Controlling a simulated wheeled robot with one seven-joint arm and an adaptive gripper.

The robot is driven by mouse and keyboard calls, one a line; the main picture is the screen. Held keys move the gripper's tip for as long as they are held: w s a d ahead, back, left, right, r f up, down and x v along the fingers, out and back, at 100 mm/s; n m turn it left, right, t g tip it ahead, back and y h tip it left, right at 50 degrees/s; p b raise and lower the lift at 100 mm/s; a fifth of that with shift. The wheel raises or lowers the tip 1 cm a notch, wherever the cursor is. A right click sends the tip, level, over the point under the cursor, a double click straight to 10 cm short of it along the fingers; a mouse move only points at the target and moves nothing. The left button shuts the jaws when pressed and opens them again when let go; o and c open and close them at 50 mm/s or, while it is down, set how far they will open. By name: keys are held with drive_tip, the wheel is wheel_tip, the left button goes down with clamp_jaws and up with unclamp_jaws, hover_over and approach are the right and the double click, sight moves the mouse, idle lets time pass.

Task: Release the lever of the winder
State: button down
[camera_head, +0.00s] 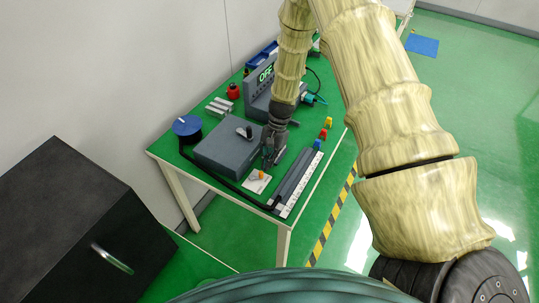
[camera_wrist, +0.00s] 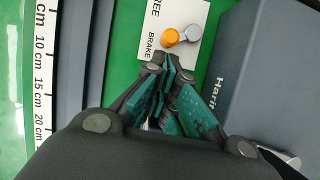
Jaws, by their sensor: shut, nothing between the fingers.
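A white card (camera_wrist: 163,12) with the printed word BRAKE carries an orange knob (camera_wrist: 170,38) beside a small silver part (camera_wrist: 193,33); this looks like the lever. In the head view the orange knob (camera_head: 261,175) is at the table's near side. The grey box (camera_wrist: 268,75), seemingly the winder, stands just right of the card in the wrist view; it also shows in the head view (camera_head: 228,150). My gripper (camera_wrist: 167,63) is shut and empty, its fingertips just short of the knob in the picture. Whether they touch it is unclear. In the head view my gripper (camera_head: 268,162) is beside the box.
A long grey rail and a ruler strip (camera_wrist: 42,75) lie left of my gripper in the wrist view. A blue-topped round thing (camera_head: 187,126), a red item (camera_head: 233,91) and a grey device with a green display (camera_head: 259,98) stand on the green table (camera_head: 172,150).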

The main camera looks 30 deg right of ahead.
drive_tip(key=shift+f, duration=0.25)
drive_tip(key=shift+s+m+t, duration=0.3)
drive_tip(key=shift+s+m, duration=0.3)
drive_tip(key=shift+m, duration=0.2)
